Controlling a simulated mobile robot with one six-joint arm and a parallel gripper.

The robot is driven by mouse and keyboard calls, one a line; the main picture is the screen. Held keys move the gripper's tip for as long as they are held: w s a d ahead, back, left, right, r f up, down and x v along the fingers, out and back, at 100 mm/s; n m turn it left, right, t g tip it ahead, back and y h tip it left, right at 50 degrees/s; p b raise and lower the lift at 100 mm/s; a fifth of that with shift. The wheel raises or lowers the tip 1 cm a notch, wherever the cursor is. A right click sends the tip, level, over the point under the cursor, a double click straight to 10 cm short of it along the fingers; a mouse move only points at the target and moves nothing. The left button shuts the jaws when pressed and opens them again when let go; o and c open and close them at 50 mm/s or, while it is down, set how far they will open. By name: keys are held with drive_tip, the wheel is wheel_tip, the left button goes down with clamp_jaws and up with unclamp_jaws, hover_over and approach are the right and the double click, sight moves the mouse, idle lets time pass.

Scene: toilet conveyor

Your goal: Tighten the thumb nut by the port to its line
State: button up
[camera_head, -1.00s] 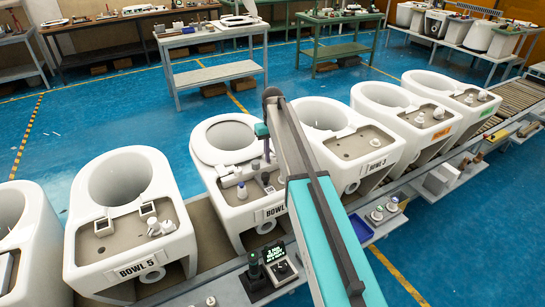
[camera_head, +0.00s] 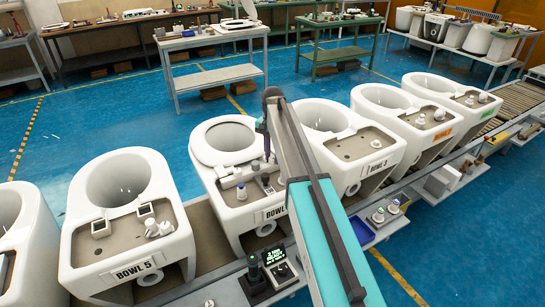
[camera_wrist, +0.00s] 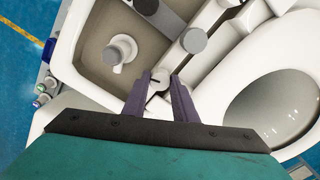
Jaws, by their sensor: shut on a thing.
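The thumb nut (camera_wrist: 157,83) shows in the wrist view as a small pale round cap with a short dark mark on top. My gripper (camera_wrist: 160,84) has its two purple fingers on either side of it and is shut on it. In the head view my gripper (camera_head: 267,158) points down at the rear deck of the middle toilet bowl (camera_head: 205,172). The nut is too small to make out there. A grey round knob (camera_wrist: 194,40) on a bar stands just beyond the nut. I cannot tell which part is the port or see the target line clearly.
A white capped fitting (camera_wrist: 120,52) stands on the deck left of my fingers. The white seat ring (camera_wrist: 265,112) lies to the right. Bowl 5 (camera_head: 120,165) and Bowl 3 (camera_head: 375,155) flank this bowl. A small lit display (camera_head: 274,256) stands in front.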

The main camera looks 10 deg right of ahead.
sight(273, 158)
drive_tip(key=shift+m, duration=1.7)
drive_tip(key=o, duration=1)
drive_tip(key=shift+o, duration=0.2)
drive_tip(key=shift+r, duration=0.1)
wheel_tip(273, 158, up, 14)
drive_tip(key=b, duration=0.3)
drive_tip(key=shift+b, duration=0.35)
